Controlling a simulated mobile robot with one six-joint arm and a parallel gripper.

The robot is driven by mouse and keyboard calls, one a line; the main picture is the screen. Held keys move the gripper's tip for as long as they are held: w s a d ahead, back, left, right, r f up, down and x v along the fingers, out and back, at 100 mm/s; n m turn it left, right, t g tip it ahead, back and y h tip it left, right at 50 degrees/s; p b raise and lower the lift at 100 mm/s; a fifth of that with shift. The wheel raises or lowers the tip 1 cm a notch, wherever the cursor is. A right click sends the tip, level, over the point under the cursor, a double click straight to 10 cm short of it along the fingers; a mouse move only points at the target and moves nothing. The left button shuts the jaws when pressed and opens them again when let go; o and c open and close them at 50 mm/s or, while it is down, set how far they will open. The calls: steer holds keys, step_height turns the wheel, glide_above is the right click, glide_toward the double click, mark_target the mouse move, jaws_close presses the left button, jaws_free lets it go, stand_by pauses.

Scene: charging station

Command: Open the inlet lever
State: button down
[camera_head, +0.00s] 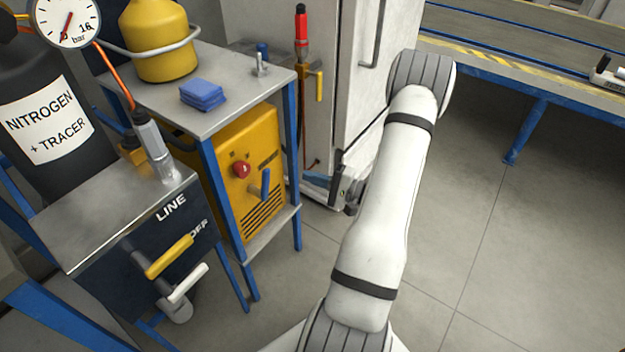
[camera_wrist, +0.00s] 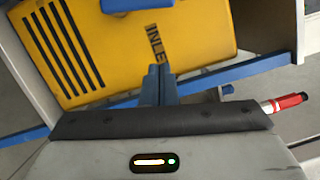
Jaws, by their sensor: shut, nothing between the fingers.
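The yellow machine (camera_head: 248,205) sits in the blue-framed cart and carries a blue lever (camera_head: 265,184) on its front. In the wrist view the machine's yellow face (camera_wrist: 195,40) bears a label whose visible letters read "INLE", partly covered by my fingers. A blue part (camera_wrist: 137,4), apparently the lever, is cut off at the top edge there. My gripper (camera_head: 318,181) is to the right of the machine, its blue fingers pointing towards it. The fingers (camera_wrist: 158,85) are closed together and empty, apart from the lever.
A red knob (camera_head: 241,169) is on the machine's front. The cart's blue leg (camera_head: 297,215) stands between machine and gripper in the head view. A LINE/OFF unit with a yellow handle (camera_head: 169,256) is at lower left. A white cabinet (camera_head: 350,90) stands behind. Floor at right is clear.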

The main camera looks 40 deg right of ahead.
mark_target(265, 185)
steer(key=w+a+r+b, duration=0.1)
steer(key=w+a, duration=0.3)
steer(key=a, duration=0.3)
steer(key=shift+a+r+b, duration=0.15)
steer(key=shift+b, duration=0.25)
